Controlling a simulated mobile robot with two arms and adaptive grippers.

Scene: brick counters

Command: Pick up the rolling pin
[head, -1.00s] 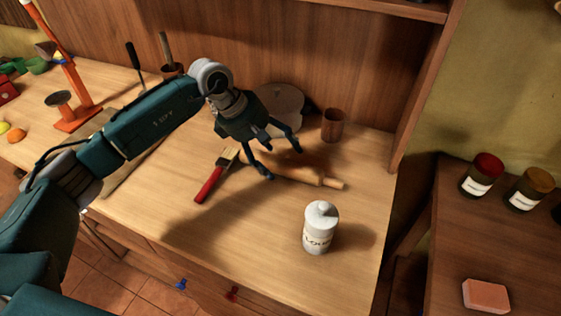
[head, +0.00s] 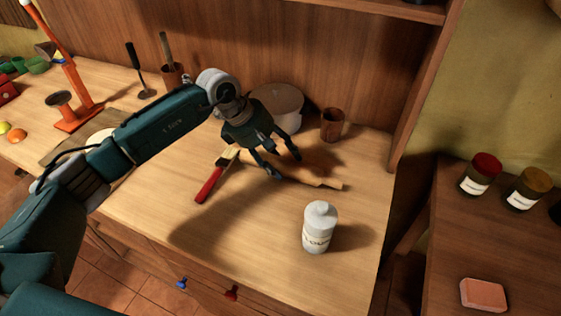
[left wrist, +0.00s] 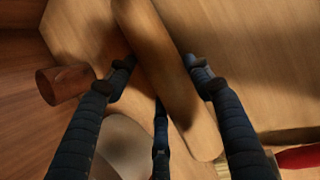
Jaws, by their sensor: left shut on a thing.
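The wooden rolling pin (head: 318,182) lies on the wooden counter (head: 360,220), its handle end pointing right in the head view. My left gripper (head: 285,165) is over the pin, with its fingers reaching down and hiding part of it. In the left wrist view the pin (left wrist: 165,65) runs between the fingers of the left gripper (left wrist: 158,70), and the gripper is shut on it. I cannot see a clear gap between the pin and the counter. My right gripper is not in view.
A red-handled brush (head: 211,182) lies left of the pin. A white lidded jar (head: 320,228) stands in front. A brown cup (head: 332,125) and a pale round pot (head: 277,103) stand behind. The counter's front middle is clear.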

